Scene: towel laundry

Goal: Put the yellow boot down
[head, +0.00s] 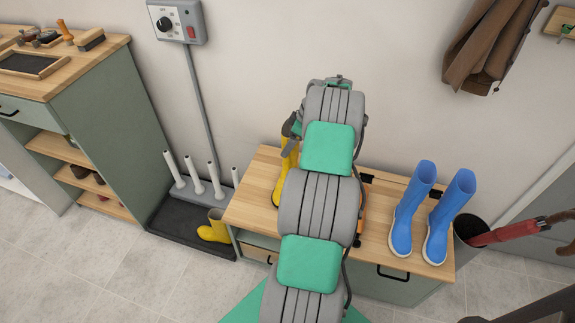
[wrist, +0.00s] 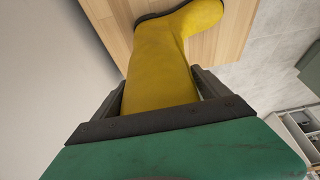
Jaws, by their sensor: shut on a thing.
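A yellow boot (wrist: 163,60) is in my gripper (wrist: 160,95), which is shut on its shaft in the wrist view. The foot of the boot points away over the wooden top of the bench (head: 265,180). In the head view the same boot (head: 287,170) shows just left of my arm, upright over the left part of the bench top. My arm hides part of it, and I cannot tell whether its sole touches the wood. Another yellow boot (head: 214,230) stands on the dark floor tray (head: 180,222) left of the bench.
A pair of blue boots (head: 415,208) stands on the right of the bench. A rack with several white pegs (head: 198,186) stands behind the tray. A green cabinet (head: 120,110) is at left. A dark bin (head: 467,226) with a red umbrella (head: 510,233) is at right.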

